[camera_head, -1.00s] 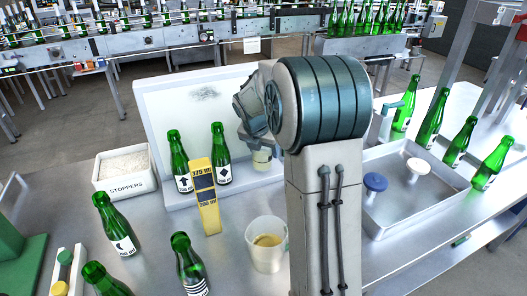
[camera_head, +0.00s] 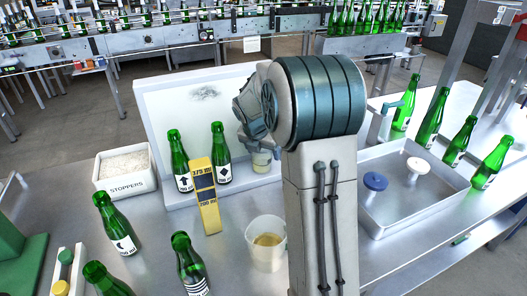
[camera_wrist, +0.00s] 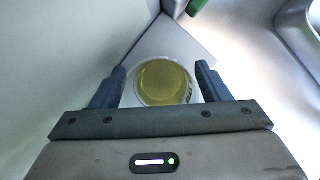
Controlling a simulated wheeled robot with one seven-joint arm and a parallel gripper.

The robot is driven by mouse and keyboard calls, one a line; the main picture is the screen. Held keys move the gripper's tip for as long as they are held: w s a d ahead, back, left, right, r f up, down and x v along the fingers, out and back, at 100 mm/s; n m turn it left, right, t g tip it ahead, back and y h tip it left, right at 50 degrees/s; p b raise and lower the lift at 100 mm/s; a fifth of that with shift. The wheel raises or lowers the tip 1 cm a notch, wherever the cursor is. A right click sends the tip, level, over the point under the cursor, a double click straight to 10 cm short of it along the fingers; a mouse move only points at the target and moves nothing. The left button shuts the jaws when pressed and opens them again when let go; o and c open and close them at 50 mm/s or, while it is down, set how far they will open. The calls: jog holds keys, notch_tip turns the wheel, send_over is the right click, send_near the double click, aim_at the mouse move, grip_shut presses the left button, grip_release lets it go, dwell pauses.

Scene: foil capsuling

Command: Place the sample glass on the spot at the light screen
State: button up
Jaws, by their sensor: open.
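The sample glass (camera_head: 261,161) holds pale yellow liquid and stands upright on the base in front of the white light screen (camera_head: 165,110), near its right end. In the wrist view the glass (camera_wrist: 164,82) sits between the two fingers of my gripper (camera_wrist: 160,85), with a gap visible at each side. A grey patch (camera_wrist: 178,45) shows around and beyond the glass; its edges under the glass are hidden. In the head view my arm covers most of the gripper, and its fingertips are hard to make out.
Two green bottles (camera_head: 180,161) (camera_head: 221,155) stand at the screen, with a yellow gauge (camera_head: 205,197) in front. A jug (camera_head: 266,242) with amber liquid stands nearer. The stoppers box (camera_head: 124,170) is at left, a metal tray (camera_head: 385,220) at right. More bottles stand front left.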

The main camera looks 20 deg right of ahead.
jog(key=v, duration=1.1)
jog(key=shift+r, duration=0.35)
jog(key=shift+s+a, duration=0.1)
dwell(0.4)
